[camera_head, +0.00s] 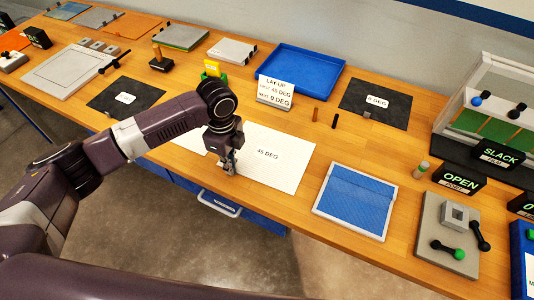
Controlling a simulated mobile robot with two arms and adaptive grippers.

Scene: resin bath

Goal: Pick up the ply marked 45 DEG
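A flat white sheet marked 45 DEG (285,158) lies on the wooden bench near its front edge. My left gripper (230,170) points down over the left part of this sheet and hides some of it. Its fingers are small and dark here, so I cannot tell whether they are open, or whether they touch the sheet. A dark ply with a 0 DEG label (385,110) lies farther back on the right. Another dark ply (105,104) with a small white label lies to the left. My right gripper is not in view.
A lay-up sign (275,93) stands before a blue tray (310,72). A white-framed blue panel (353,200) lies right of the sheet. OPEN (460,180) and SLACK (497,154) signs and a grey control plate (432,225) fill the right end. Bare bench shows around the sheet.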

